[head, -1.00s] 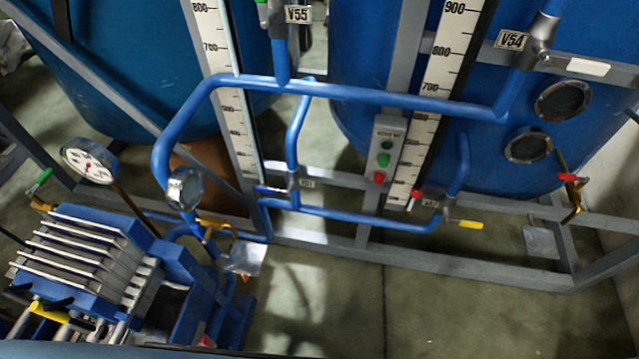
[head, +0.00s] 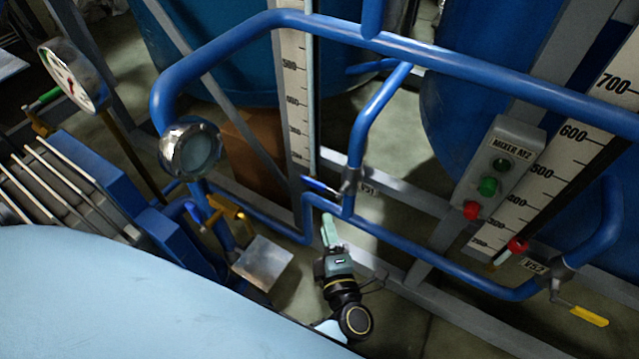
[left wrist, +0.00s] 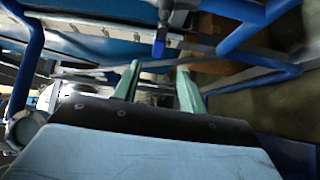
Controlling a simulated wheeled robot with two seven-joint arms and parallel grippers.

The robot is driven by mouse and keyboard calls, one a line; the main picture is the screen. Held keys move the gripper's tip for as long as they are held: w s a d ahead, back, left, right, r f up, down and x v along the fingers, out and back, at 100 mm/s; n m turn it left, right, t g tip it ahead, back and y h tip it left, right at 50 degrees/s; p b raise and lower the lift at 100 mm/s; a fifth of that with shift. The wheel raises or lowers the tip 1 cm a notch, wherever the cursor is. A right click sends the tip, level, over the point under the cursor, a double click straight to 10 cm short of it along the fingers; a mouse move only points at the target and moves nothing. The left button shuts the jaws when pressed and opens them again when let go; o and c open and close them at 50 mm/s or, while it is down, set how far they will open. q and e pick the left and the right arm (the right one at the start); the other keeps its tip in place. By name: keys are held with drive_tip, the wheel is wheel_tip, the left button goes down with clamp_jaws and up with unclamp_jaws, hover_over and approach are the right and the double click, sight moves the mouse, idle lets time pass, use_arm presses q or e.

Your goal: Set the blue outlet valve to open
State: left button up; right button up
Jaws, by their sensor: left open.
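The blue outlet valve's handle (head: 320,187) sits on a pipe fitting beside a tag that appears to read V51. It points left from the fitting, roughly along the rail. In the left wrist view the blue handle (left wrist: 158,48) is end-on, just beyond and between the fingertips. My left gripper (head: 328,222) is just below the handle in the head view, fingers pointing up toward it. In the left wrist view its two green fingers (left wrist: 158,72) are apart with nothing between them. My right gripper is not in view.
Blue pipes (head: 450,65) run around the valve. A yellow-handled valve (head: 588,316) is at the right, and a mixer button box (head: 500,175) hangs nearby. A round sight glass (head: 190,149) and pressure gauge (head: 75,76) are at the left. Grey frame rails run behind and below.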

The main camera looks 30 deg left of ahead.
sight(313, 186)
use_arm(q)
drive_tip(key=shift+n+g+y, duration=0.3)
drive_tip(key=shift+n+y, duration=0.1)
drive_tip(key=shift+n, duration=0.3)
drive_tip(key=b+x, duration=0.2)
drive_tip(key=x, duration=1)
drive_tip(key=shift+w+a+r, duration=0.1)
drive_tip(key=shift+w+a, duration=0.05)
drive_tip(key=shift+a, duration=0.2)
drive_tip(key=shift+w+a, duration=0.35)
drive_tip(key=shift+w, duration=0.05)
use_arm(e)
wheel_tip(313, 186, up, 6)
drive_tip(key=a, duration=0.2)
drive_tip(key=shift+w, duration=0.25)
use_arm(q)
clamp_jaws()
